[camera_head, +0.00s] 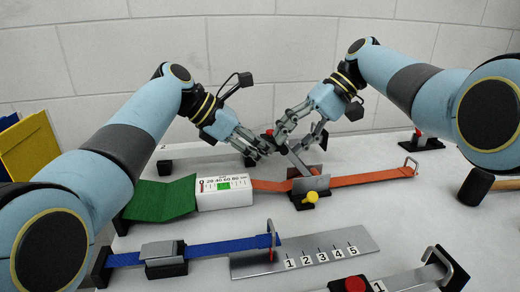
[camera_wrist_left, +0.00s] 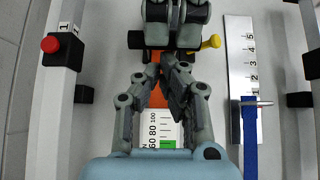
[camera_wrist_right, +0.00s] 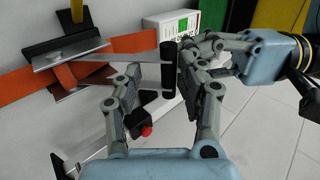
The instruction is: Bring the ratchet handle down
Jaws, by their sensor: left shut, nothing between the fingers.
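The ratchet (camera_head: 310,186) sits on the orange strap (camera_head: 370,178), right of the white gauge box (camera_head: 224,192). Its grey handle (camera_head: 297,160) stands raised, tilting up to the left. In the right wrist view the handle bar (camera_wrist_right: 125,58) ends in a black grip (camera_wrist_right: 169,68). My right gripper (camera_head: 297,136) is open at the handle's upper end; its fingers (camera_wrist_right: 150,97) are spread to either side of the grip, and I cannot tell whether they touch it. My left gripper (camera_head: 268,151) is shut and empty, just left of the handle; its fingertips meet in the left wrist view (camera_wrist_left: 170,72).
A yellow knob (camera_head: 310,198) sits in front of the ratchet. A blue strap (camera_head: 220,248) and numbered plate (camera_head: 350,244) lie in front. A green strap (camera_head: 160,199) joins the gauge's left side. A hammer (camera_head: 476,186) lies right; a rail (camera_head: 205,162) stands behind.

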